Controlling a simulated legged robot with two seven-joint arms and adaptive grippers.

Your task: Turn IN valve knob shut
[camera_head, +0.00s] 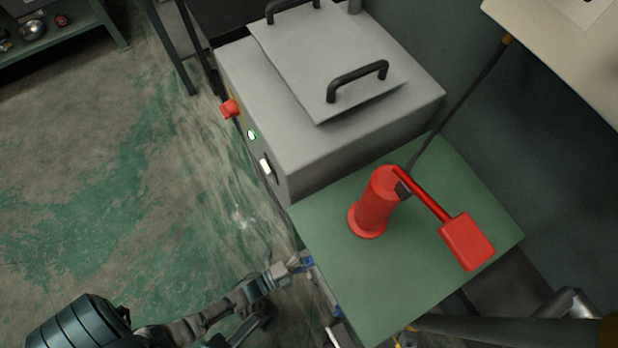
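My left arm comes in from the bottom left. Its gripper (292,267) is at the near-left edge of the green tabletop, small and seen from above. A small blue part (306,262) shows right at its tip, against the side of the green stand. I cannot tell whether this blue part is the IN valve knob, and no IN label is readable. The fingers are too small and overlapped to show whether they are open or shut. My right gripper cannot be made out in this view.
A red cylinder (375,205) with a red lever and paddle (467,241) stands on the green tabletop (335,265). Behind it is a grey lidded machine (345,140) with a red button (229,109). A dark bar (490,329) crosses the bottom right. Open floor lies left.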

